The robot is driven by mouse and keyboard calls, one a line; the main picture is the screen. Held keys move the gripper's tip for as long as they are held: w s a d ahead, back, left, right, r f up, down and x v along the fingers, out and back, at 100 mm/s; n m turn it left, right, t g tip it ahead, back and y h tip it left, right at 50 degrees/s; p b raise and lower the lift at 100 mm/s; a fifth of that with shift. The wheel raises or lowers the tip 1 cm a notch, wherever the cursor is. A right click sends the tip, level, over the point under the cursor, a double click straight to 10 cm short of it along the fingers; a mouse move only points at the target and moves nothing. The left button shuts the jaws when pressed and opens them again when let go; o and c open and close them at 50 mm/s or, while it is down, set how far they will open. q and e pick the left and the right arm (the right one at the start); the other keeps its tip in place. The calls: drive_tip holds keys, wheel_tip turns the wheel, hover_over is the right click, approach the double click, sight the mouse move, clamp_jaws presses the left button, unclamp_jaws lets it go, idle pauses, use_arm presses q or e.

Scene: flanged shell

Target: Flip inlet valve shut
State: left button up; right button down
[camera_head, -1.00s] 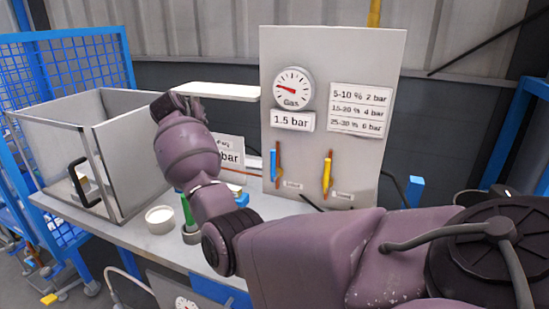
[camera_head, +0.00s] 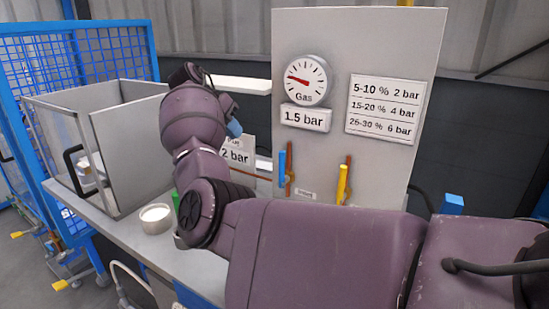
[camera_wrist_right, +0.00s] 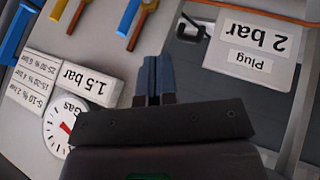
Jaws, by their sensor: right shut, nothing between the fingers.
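A blue valve handle (camera_head: 282,172) and a yellow valve handle (camera_head: 342,184) stand about upright on the grey panel (camera_head: 400,165), each beside a copper-coloured pipe. The small labels by them are too small to read, so I cannot tell which is the inlet valve. In the right wrist view the blue handle (camera_wrist_right: 129,16) and the yellow handle (camera_wrist_right: 59,8) lie at the top, upside down. My right gripper (camera_head: 235,128) is left of the panel, apart from both handles; its blue fingers (camera_wrist_right: 153,75) are shut and empty. My left gripper is not in view.
A plug sign (camera_wrist_right: 255,50) reads 2 bar. An open-topped box (camera_head: 135,150) and a white round container (camera_head: 156,218) stand left on the bench. My right arm covers the foreground.

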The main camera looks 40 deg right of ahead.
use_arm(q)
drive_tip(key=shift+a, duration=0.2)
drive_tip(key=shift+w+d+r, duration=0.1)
use_arm(e)
drive_tip(key=s+d+f, duration=0.5)
drive_tip(key=d+f, duration=0.3)
idle(0.4)
drive_tip(key=shift+s, duration=0.1)
idle(0.3)
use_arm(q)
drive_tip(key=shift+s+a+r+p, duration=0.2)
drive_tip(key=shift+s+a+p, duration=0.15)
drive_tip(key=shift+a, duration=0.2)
use_arm(e)
drive_tip(key=shift+s+d+r+t, duration=0.1)
drive_tip(key=shift+s+r+t, duration=0.05)
drive_tip(key=shift+s+t, duration=0.15)
